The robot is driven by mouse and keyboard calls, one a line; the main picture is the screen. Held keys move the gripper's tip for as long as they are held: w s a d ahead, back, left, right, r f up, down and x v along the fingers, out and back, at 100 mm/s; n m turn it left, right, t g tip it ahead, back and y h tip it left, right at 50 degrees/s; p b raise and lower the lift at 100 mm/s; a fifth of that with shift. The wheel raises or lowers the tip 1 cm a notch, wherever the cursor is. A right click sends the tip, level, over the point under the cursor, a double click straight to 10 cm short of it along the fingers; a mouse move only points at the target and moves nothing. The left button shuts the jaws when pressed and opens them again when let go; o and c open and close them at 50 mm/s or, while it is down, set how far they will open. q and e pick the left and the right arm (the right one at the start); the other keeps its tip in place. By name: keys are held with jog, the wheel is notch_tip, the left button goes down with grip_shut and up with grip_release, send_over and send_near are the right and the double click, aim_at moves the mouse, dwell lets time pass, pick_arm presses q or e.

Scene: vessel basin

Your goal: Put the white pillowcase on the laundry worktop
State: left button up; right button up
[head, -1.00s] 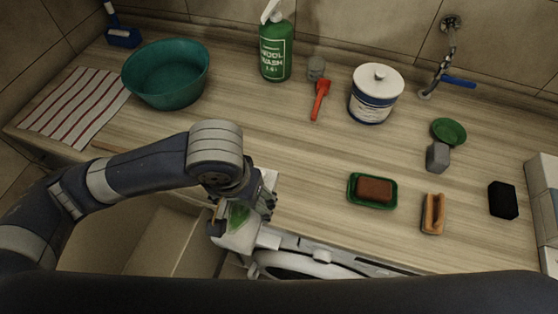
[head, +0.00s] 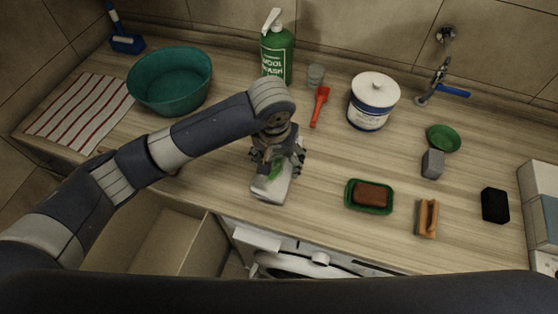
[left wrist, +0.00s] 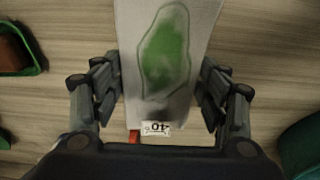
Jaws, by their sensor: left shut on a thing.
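The white pillowcase (head: 270,188), folded small with a green stain, is over the wooden laundry worktop (head: 325,215), in front of the green bottle. My left gripper (head: 277,160) is shut on it from above and hides part of it. In the left wrist view the pillowcase (left wrist: 165,60) lies between the two fingers of the gripper (left wrist: 160,95), with its stain and a small "40" tag showing. I cannot tell whether it touches the worktop. My right gripper is not in view.
A green soap dish (head: 369,196) with brown soap and a wooden brush (head: 427,218) stand to the right. A teal basin (head: 170,82), wool wash bottle (head: 276,50), red scoop (head: 319,106) and white tub (head: 374,100) stand farther back. An open drawer (head: 165,235) is below the front edge.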

aim_at(279, 165)
pick_arm(q)
jog(key=shift+w+d, duration=0.1)
jog(key=shift+w, duration=0.3)
jog(key=shift+f, duration=0.15)
notch_tip(279, 165, down, 2)
jog(key=shift+f+p, duration=0.1)
jog(key=shift+p, duration=0.6)
jog(key=shift+f, duration=0.55)
jog(key=o, duration=1.2)
jog(key=shift+f, duration=0.1)
jog(key=shift+o, duration=0.2)
jog(key=r, duration=0.4)
jog(key=s+r+b, duration=0.1)
jog(key=r, duration=0.7)
jog(key=shift+s+a+b, duration=0.25)
jog(key=shift+s+b, duration=0.1)
jog(key=shift+b, duration=0.05)
